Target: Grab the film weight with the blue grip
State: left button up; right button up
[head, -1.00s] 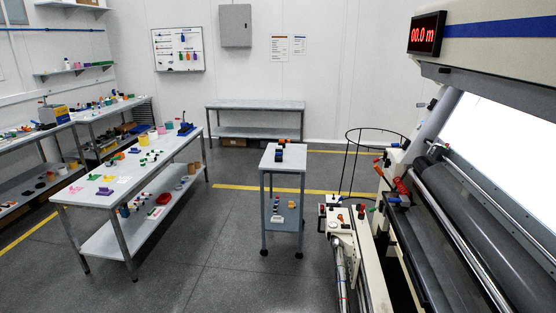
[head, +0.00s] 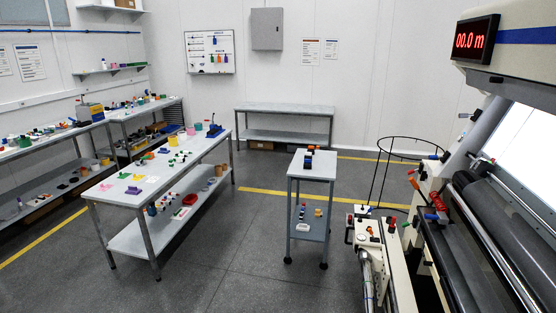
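Small dark blocks with coloured tops stand in a row on top of the narrow grey cart (head: 322,172) in the middle of the room. A block with an orange top (head: 311,149) is at the back of the row. A dark block with a bluish top (head: 308,162) is nearer the front; it may be the film weight with the blue grip, but it is too small to be sure. Neither of my grippers is in view.
A long table (head: 126,187) with many small parts stands left of the cart. The film machine (head: 490,200) with its rollers fills the right side, and a black wire hoop stand (head: 390,150) stands beside it. An empty-topped bench (head: 285,108) is at the back. Floor (head: 240,250) between table and cart is clear.

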aim_at(308, 163)
jog(key=i, duration=5.1)
